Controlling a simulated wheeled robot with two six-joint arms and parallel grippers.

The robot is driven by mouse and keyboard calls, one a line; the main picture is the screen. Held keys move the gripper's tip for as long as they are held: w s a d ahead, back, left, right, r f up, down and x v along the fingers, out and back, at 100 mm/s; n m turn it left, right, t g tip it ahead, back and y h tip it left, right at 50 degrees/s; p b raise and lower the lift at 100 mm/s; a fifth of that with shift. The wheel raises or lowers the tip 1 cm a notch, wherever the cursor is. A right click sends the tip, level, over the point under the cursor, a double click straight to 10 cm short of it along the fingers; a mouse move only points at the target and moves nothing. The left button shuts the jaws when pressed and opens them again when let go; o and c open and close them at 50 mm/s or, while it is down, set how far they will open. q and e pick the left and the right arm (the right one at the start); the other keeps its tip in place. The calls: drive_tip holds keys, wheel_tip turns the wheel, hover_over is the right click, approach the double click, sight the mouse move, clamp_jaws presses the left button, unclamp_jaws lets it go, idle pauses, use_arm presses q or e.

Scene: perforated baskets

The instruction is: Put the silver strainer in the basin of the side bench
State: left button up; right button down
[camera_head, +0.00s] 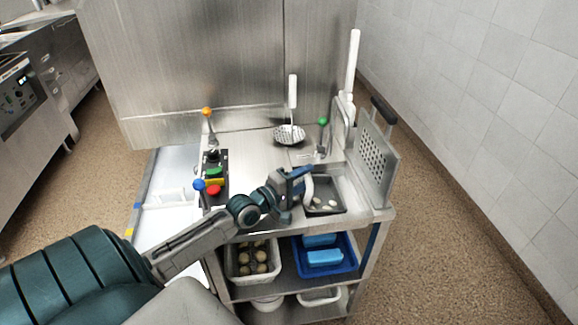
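The silver strainer (289,134) rests at the back of the steel worktop, its perforated bowl low and its white handle (292,92) pointing up. My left gripper (303,183) is over the front of the worktop, nearer than the strainer and apart from it. A pale curved piece shows at its fingers; whether they are shut on it is unclear. A pale side bench (178,163) adjoins the worktop on the left, with a light recessed area that may be the basin (165,200), partly hidden by my arm. My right gripper is out of view.
A dark tray (326,209) with pale pieces lies beside my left gripper. Upright perforated panels (375,160) stand on the right. Levers with orange (206,111), blue (199,184) and green (323,121) knobs rise from the worktop. A blue bin (342,267) sits below.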

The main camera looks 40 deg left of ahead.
use_arm(q)
drive_tip(key=shift+r+p, duration=0.45)
drive_tip(key=shift+r, duration=0.1)
drive_tip(key=p+v, duration=0.2)
drive_tip(key=v, duration=0.1)
drive_tip(key=shift+s, duration=0.2)
drive_tip(key=p+v, duration=0.2)
drive_tip(key=v, duration=0.1)
drive_tip(key=shift+r, duration=0.1)
drive_tip(key=p+v, duration=0.1)
drive_tip(key=v, duration=0.3)
drive_tip(key=shift+s+a, duration=0.1)
drive_tip(key=shift+s, duration=0.25)
drive_tip(key=shift+s+a, duration=0.1)
drive_tip(key=shift+s, duration=0.35)
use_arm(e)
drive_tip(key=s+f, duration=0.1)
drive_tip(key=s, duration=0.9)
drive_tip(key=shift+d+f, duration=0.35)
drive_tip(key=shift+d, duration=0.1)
use_arm(q)
drive_tip(key=shift+f, duration=0.25)
